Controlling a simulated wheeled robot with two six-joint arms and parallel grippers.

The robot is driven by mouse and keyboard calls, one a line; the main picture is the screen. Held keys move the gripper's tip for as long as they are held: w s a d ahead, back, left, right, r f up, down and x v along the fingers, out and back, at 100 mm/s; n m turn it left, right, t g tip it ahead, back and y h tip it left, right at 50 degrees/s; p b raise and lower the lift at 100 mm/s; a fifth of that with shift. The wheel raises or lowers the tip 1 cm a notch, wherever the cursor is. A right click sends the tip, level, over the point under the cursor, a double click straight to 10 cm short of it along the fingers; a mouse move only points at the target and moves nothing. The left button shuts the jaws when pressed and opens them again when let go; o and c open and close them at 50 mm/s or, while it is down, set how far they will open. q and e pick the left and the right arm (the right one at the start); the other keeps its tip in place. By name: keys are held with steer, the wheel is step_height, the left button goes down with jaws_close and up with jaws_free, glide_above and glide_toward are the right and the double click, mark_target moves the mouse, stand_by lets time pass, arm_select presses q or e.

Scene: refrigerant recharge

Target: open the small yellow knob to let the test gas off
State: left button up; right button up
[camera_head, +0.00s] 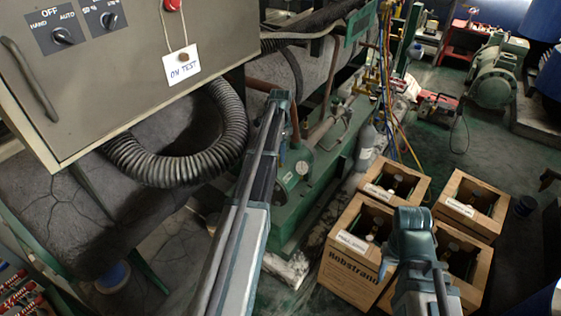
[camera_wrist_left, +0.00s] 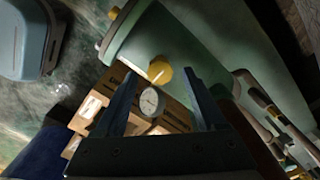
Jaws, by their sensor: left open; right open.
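The small yellow knob (camera_wrist_left: 159,71) sits on the green vessel (camera_wrist_left: 140,40) in the left wrist view. It appears between and just beyond the fingertips of my left gripper (camera_wrist_left: 163,82), which is open and empty. I cannot tell whether a finger touches it. A round white-faced gauge (camera_wrist_left: 152,100) shows between the fingers, below the knob in the picture. In the head view my left gripper (camera_head: 278,98) reaches over the green machine, and I cannot make out the knob there. My right gripper (camera_head: 413,222) is open and empty above the cardboard boxes.
Several open cardboard boxes (camera_head: 348,262) with bottles stand on the floor at right. A grey control cabinet (camera_head: 130,85) with an "ON TEST" tag (camera_head: 181,68) fills the upper left. A corrugated hose (camera_head: 190,170) hangs beneath it. A second yellow part (camera_wrist_left: 113,12) shows on the vessel's edge.

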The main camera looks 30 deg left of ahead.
arm_select(q)
steer(key=shift+f+b, duration=0.35)
steer(key=shift+f, duration=0.45)
steer(key=shift+r, duration=0.1)
jaws_close()
